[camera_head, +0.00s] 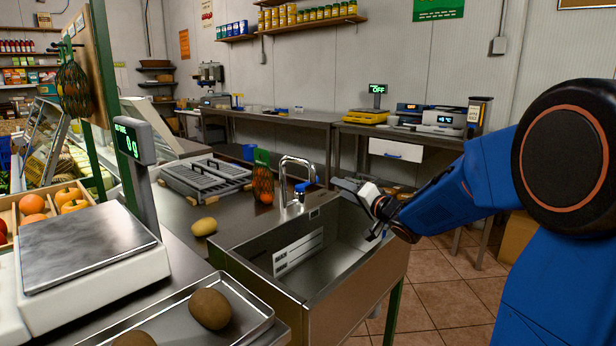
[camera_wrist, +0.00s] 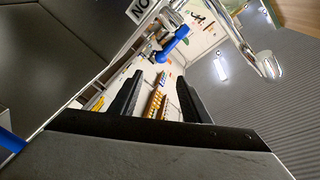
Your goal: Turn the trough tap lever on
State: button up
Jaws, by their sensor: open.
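The metal trough (camera_head: 345,285) stands at the middle, open on top. A chrome tap (camera_head: 284,172) arches over its far left corner and has a blue lever (camera_head: 301,189) at its base. In the wrist view the blue lever (camera_wrist: 176,43) lies ahead of the fingertips, near the chrome spout (camera_wrist: 266,65). My gripper (camera_head: 362,207) is over the trough's right side, apart from the lever. In the wrist view its two black fingers (camera_wrist: 158,88) are spread with nothing between them.
A counter scale (camera_head: 95,250) and a metal tray with brown potatoes (camera_head: 210,308) stand at the left front. A yellow potato (camera_head: 204,227) and a net bag of oranges (camera_head: 263,178) sit beside the trough. A ridged metal grill (camera_head: 205,176) lies behind.

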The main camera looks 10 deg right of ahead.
aim_at(307, 183)
jog(key=shift+y, duration=0.5)
jog(key=x, duration=0.6)
jog(key=f+x, duration=0.1)
jog(key=x, duration=1.1)
jog(key=shift+a+f, duration=0.15)
grip_shut()
